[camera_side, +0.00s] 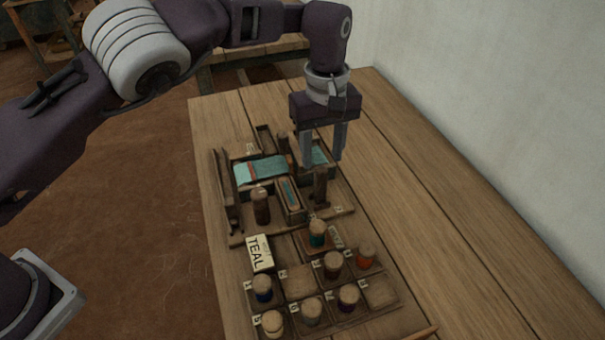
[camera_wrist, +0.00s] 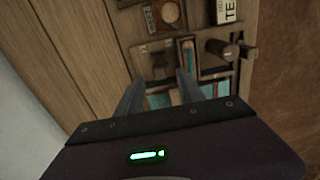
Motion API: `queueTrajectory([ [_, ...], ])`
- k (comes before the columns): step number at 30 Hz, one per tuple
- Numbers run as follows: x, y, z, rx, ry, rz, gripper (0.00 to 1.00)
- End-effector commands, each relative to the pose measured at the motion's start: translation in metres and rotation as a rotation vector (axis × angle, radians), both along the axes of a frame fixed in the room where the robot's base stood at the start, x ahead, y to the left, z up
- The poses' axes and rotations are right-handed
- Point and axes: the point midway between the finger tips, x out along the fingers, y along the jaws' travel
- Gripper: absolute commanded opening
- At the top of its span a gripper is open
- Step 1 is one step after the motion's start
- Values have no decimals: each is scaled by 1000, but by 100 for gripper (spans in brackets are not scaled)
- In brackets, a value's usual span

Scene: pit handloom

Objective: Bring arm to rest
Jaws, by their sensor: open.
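My gripper (camera_side: 322,163) hangs fingers-down above the back right part of the small loom (camera_side: 232,239), its two fingers apart with nothing between them. In the wrist view my gripper (camera_wrist: 160,82) is also open and empty, with loom parts below it. The loom holds teal cloth (camera_side: 262,169) with a red stripe, wooden posts, and a narrow wooden shuttle (camera_side: 290,197) with teal thread in it. A white card reading TEAL (camera_side: 259,253) stands in front of the loom. Whether the fingertips touch the loom cannot be told.
A rack (camera_side: 387,320) of colored spools stands at the front of the wooden table (camera_side: 440,220). A thin stick (camera_side: 422,332) lies at the front. A pale wall (camera_side: 500,90) bounds the right. The table's right side is clear.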

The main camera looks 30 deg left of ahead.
Motion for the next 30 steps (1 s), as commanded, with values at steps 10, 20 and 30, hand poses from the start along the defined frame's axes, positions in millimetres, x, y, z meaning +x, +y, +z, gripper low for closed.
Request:
queueTrajectory([
  [10, 0, 0, 6, 0, 0, 1, 45],
  [20, 0, 37, 58, -66, -27, 12, 45],
  [30, -159, 179, 213, -185, -275, -316, 45],
])
